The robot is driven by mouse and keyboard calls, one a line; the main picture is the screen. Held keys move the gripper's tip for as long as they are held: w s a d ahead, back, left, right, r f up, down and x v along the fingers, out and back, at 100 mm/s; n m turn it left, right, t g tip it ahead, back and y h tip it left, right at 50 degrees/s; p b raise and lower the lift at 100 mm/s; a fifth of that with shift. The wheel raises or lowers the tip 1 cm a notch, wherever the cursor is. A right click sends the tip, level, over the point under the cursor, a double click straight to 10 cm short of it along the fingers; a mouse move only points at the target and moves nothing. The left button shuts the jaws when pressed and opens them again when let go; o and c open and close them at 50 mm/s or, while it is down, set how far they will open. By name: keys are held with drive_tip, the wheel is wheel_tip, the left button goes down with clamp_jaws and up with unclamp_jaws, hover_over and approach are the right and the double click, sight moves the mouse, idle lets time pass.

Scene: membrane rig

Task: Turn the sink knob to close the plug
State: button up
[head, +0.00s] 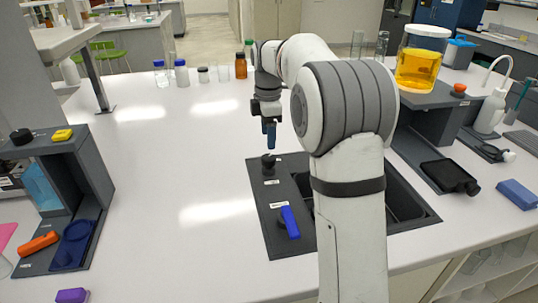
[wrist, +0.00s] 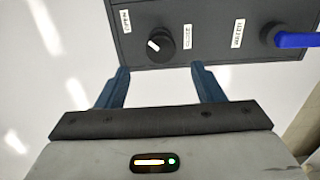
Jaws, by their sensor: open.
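The black round knob (head: 268,162) stands on the dark panel at the sink's left side. In the wrist view the knob (wrist: 160,44) shows a white pointer mark, with small white labels on the panel beside it. My gripper (head: 269,133) is above the knob, pointing down. In the wrist view its blue fingers (wrist: 163,80) are open and apart, with the knob ahead of the gap between the tips. Nothing is between them. The sink basin (head: 405,203) is partly hidden by my arm, and I cannot see the plug.
A blue lever handle (head: 289,221) sits on the same panel; it also shows in the wrist view (wrist: 297,40). Several bottles (head: 181,74) stand at the back. A dark shelf unit (head: 95,175) is at the left. The white bench left of the sink is clear.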

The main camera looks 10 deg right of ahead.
sight(269, 156)
wheel_tip(269, 156, down, 7)
drive_tip(key=shift+f+b, duration=0.1)
drive_tip(key=shift+b, duration=0.2)
drive_tip(key=shift+c, duration=0.2)
drive_tip(key=c, duration=0.9)
